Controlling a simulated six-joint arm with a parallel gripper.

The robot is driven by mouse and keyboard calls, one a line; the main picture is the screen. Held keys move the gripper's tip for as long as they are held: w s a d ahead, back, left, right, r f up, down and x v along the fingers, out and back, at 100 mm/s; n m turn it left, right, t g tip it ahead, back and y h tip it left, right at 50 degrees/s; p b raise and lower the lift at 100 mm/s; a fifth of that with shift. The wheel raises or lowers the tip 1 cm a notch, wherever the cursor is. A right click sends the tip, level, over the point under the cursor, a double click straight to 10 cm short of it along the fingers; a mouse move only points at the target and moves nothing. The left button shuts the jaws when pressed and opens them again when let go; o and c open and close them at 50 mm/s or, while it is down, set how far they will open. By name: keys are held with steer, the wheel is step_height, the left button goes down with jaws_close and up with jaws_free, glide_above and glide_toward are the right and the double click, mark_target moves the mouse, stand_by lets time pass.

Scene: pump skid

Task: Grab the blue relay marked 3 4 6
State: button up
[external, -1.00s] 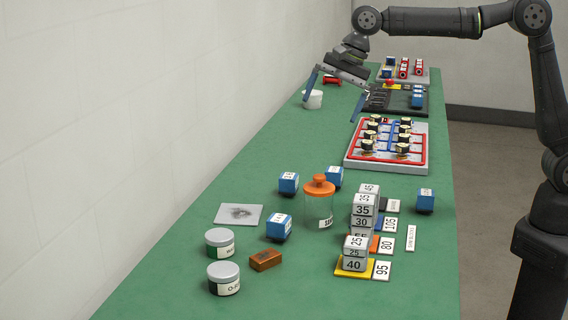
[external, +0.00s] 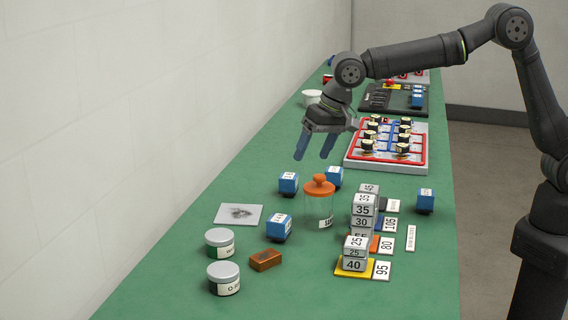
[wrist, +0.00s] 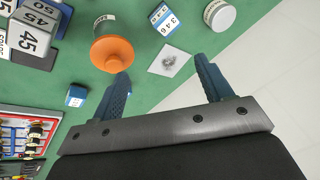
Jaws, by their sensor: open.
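The blue relay marked 3 4 6 (wrist: 164,18) lies at the top of the wrist view, its white label readable. By its place among the jars and the grey card, it is the blue relay (external: 278,227) left of the orange-lidded jar in the external view, where its label is too small to read. My gripper (external: 312,152) is open and empty, above the bench and farther back than this relay. Its two blue fingers are spread in the wrist view (wrist: 161,68), with the relay beyond their tips.
The orange-lidded jar (external: 319,205) stands beside the relay. Other blue relays (external: 288,183) (external: 335,177) (external: 425,200) sit nearby. A grey card (external: 239,214), grey-lidded jars (external: 219,243) (external: 223,278) and a brown block (external: 265,260) lie around it. Stacked numbered blocks (external: 356,253) stand right.

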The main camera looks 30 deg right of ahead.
mark_target(283, 218)
steer(key=a+f+n, duration=0.2)
steer(key=f, duration=0.3)
steer(key=w+a+f+n, duration=0.1)
steer(key=f+n, duration=0.1)
steer(key=f, duration=0.3)
steer(key=w+a+f+n, duration=0.1)
steer(key=a+f, duration=0.1)
steer(key=f, duration=0.4)
steer(key=shift+w+a+n+t, duration=0.1)
steer(key=shift+a+n+t, duration=0.2)
steer(key=shift+n, duration=0.1)
steer(key=shift+w+x, duration=0.15)
steer(key=shift+x, duration=1.2)
steer(key=shift+w+x, duration=0.15)
steer(key=shift+x, duration=1.2)
steer(key=shift+r, duration=0.15)
